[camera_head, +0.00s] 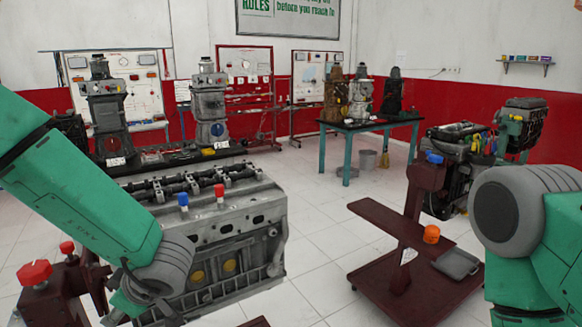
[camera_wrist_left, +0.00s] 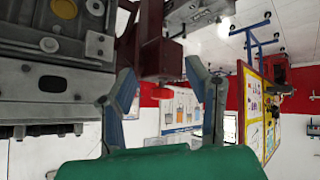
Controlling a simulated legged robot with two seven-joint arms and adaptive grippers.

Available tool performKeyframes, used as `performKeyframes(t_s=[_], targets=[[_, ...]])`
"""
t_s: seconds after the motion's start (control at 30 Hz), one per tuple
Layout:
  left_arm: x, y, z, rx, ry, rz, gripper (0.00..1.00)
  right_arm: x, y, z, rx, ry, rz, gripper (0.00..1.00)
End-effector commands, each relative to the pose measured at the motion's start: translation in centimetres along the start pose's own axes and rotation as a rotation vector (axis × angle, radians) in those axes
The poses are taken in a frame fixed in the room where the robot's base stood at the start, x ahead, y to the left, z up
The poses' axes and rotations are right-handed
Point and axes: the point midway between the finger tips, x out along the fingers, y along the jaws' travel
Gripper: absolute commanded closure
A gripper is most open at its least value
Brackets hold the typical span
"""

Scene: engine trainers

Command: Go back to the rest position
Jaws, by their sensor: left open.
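My left arm (camera_head: 85,190) comes in from the left in the head view and reaches down in front of the grey engine block (camera_head: 225,235). Its gripper is not clearly visible there. In the left wrist view my left gripper (camera_wrist_left: 160,90) is open, its two fingers spread with nothing between them. The engine block (camera_wrist_left: 50,85) fills the upper left of that view, close to the left finger. My right arm (camera_head: 540,230) shows at the right edge of the head view; its gripper is out of the picture.
A dark red stand (camera_head: 395,235) with an orange knob (camera_head: 431,233) stands right of the block. A red knob (camera_head: 34,273) is at lower left. A table with engines (camera_head: 370,123) stands at the back. White floor (camera_head: 315,235) lies open between block and stand.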

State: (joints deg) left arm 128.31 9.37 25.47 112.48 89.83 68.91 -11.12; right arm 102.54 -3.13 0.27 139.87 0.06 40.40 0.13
Motion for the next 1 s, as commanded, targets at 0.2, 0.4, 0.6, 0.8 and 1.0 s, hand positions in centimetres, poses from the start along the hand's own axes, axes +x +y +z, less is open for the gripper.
performKeyframes(t_s=[0.2, 0.4, 0.6, 0.8, 1.0], targets=[[10.3, -6.2, 10.8, 0.494, -0.063, 0.264, 0.56, 5.3, 0.0, 0.3, 0.000, 0.000, 0.000, 0.60], [14.7, -16.9, 20.3, 0.962, -0.304, 0.408, 0.56, 8.8, -0.1, 0.5, 0.000, 0.000, 0.000, 0.60], [15.5, -27.7, 25.1, 1.291, -0.568, 0.446, 0.56, 11.2, -0.1, 0.6, 0.000, 0.000, 0.000, 0.60], [15.0, -32.7, 26.0, 1.426, -0.700, 0.450, 0.56, 11.9, -0.1, 0.6, 0.000, 0.000, 0.000, 0.60], [14.8, -33.0, 26.0, 1.437, -0.712, 0.453, 0.56, 11.8, -0.1, 0.6, 0.000, 0.000, 0.000, 0.60]])
